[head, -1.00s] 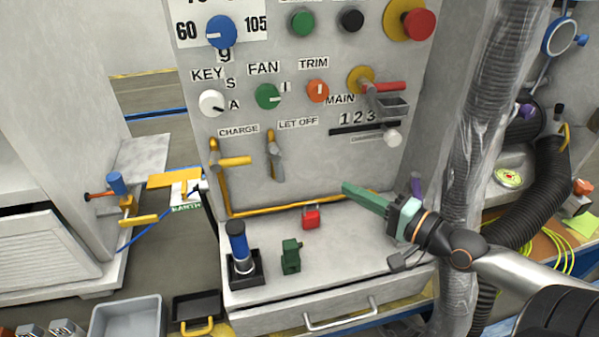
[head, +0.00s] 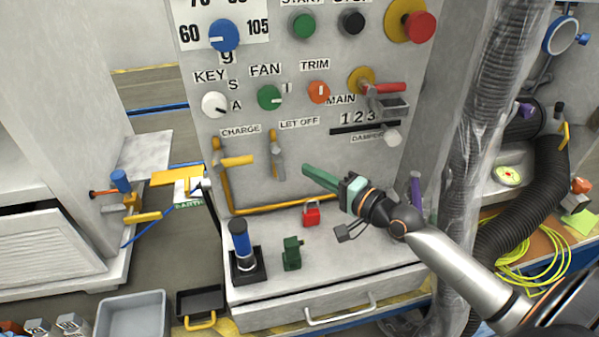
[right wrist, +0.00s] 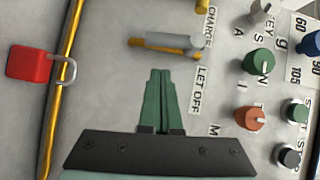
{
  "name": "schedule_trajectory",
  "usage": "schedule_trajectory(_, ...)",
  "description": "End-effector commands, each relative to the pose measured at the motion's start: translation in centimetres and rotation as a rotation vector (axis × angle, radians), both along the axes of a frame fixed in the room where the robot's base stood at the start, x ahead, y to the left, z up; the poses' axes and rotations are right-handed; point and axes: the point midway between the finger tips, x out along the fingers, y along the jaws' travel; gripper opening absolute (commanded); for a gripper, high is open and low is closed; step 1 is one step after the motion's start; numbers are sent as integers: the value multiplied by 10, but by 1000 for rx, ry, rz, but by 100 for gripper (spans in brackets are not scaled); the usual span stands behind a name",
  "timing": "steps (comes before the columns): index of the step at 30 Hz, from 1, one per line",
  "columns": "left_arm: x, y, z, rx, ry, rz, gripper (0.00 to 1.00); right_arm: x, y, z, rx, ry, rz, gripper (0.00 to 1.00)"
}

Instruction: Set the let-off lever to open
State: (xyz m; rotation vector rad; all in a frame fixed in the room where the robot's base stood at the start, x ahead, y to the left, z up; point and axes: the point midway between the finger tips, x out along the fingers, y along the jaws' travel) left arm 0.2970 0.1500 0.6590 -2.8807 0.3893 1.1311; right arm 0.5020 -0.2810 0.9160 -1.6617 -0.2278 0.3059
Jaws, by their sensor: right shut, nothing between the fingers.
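The let-off lever (head: 277,158) is a grey handle on the panel, below the LET OFF label (head: 299,123). Its handle points down, in line with the yellow pipe behind it. It also shows in the right wrist view (right wrist: 172,40), beyond the fingertips. My right gripper (head: 306,168) has green fingers, shut and empty. Its tips are just right of the lever in the head view, and a gap shows between them and the lever in the wrist view (right wrist: 160,71). My left gripper is not in view.
The charge lever (head: 236,160) has a yellow handle pointing right, left of the let-off lever. A red padlock (head: 311,213) is below my fingers. Knobs and buttons fill the panel above.

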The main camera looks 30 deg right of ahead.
Motion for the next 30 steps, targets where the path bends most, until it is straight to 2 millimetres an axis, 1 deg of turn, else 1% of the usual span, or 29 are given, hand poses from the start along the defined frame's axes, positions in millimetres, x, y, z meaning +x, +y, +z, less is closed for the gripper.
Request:
schedule_trajectory(1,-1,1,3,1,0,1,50,3,6,2,6,-2,-1,0)
schedule_trajectory(3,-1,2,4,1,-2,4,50,6,13,1,4,-1,0,0)
schedule_trajectory(9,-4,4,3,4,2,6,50,12,25,-2,2,0,-1,0)
schedule_trajectory(22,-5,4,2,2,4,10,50,13,28,-4,5,-2,0,0)
schedule_trajectory(26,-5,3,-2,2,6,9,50,17,37,-8,66,-17,0,0)
schedule_trajectory(28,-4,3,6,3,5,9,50,18,41,-6,75,-17,1,0)
schedule_trajectory(30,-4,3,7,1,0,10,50,18,42,-8,73,-17,3,0)
